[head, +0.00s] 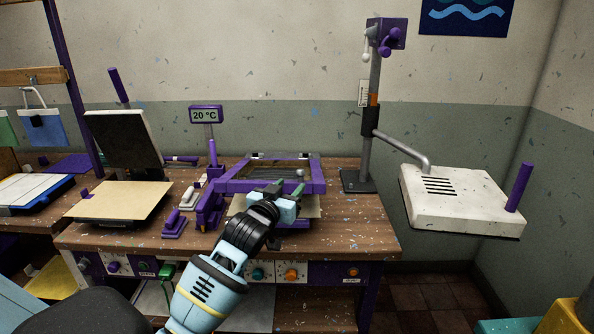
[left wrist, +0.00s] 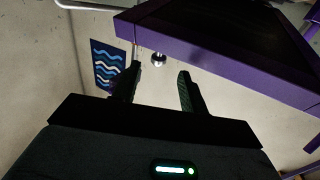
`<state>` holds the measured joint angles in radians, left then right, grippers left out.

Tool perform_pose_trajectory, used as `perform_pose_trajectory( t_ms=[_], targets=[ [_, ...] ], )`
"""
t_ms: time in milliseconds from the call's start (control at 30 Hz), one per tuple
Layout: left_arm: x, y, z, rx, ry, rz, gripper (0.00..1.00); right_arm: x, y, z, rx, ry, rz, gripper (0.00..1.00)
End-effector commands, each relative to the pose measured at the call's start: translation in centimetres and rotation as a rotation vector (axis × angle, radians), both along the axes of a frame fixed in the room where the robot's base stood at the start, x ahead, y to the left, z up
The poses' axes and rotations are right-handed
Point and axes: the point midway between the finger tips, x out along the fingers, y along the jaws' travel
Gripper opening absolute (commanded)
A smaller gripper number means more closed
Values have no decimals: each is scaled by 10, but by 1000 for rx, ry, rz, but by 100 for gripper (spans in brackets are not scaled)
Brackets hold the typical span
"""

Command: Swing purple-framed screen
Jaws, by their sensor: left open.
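The purple-framed screen (head: 242,186) sits over a purple base near the middle of the bench, close to flat, with a pale sheet (head: 313,207) showing under its front edge. Its frame also crosses the upper right of the left wrist view (left wrist: 225,65). A small round shiny knob (left wrist: 158,58) is by the frame's edge, and it shows in the head view (head: 300,173). My left gripper (head: 290,193) is at the screen's front right, in front of the front bar. Its fingers (left wrist: 158,88) are apart with nothing between them; the knob appears beyond their tips. My right gripper is out of view.
A post with an arm and a white heater head (head: 455,200) stands to the right. The bench's right front (head: 360,240) is clear.

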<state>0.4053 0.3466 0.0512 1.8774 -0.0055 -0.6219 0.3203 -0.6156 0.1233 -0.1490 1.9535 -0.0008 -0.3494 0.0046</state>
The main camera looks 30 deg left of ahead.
Motion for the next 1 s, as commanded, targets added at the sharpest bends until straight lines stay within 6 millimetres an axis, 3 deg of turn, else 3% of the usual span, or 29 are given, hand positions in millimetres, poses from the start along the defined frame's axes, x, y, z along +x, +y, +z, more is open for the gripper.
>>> perform_pose_trajectory(
  t_ms=[367, 700, 1000],
  targets=[
    [10, 3, 4, -2, -5, 3, 43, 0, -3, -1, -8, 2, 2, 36],
    [54, 10, 4, -1, -5, 3, 43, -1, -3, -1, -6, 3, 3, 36],
    [75, 13, 4, -1, -5, 3, 43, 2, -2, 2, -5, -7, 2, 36]
  ],
)
